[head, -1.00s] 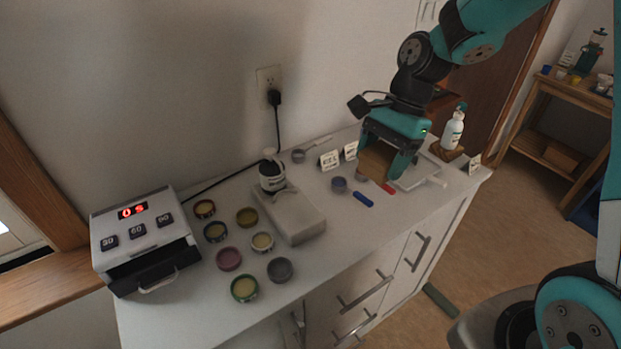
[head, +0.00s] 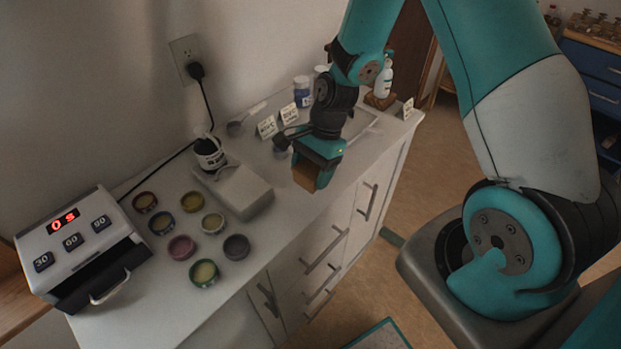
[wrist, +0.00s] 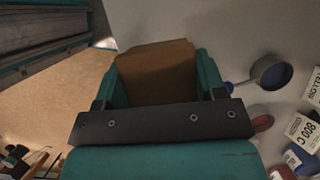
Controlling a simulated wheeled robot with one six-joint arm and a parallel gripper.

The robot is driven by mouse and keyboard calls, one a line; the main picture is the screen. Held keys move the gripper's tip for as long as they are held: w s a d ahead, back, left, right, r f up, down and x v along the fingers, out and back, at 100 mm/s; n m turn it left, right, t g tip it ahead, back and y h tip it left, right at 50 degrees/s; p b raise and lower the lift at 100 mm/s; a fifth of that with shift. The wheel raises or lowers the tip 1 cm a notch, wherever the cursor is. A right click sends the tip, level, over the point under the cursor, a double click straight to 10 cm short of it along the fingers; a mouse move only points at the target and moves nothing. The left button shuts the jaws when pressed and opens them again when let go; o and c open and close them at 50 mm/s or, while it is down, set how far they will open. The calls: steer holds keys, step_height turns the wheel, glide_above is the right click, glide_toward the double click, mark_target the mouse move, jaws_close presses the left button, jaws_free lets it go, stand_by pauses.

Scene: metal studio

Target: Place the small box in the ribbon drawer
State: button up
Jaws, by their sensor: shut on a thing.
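The small box (wrist: 158,72) is brown and sits between the fingers of my gripper (wrist: 155,85) in the wrist view. In the head view my gripper (head: 316,182) points down, shut on the small box (head: 305,178), above the front edge of the white counter. The cabinet under the counter has several drawers with bar handles, such as this drawer front (head: 325,255); they look shut. I cannot tell which one is the ribbon drawer.
A white device with a red display (head: 62,222) stands at the left. Several round tins (head: 181,247) and a pale block (head: 240,190) lie on the counter (head: 255,245). Small sign cards (head: 267,127), a blue-labelled jar (head: 302,92) and a white bottle (head: 383,80) stand behind my gripper.

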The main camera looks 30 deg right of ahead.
steer(key=shift+f, duration=1.55)
steer(key=shift+f, duration=0.2)
steer(key=o, duration=1)
steer(key=shift+r, duration=0.2)
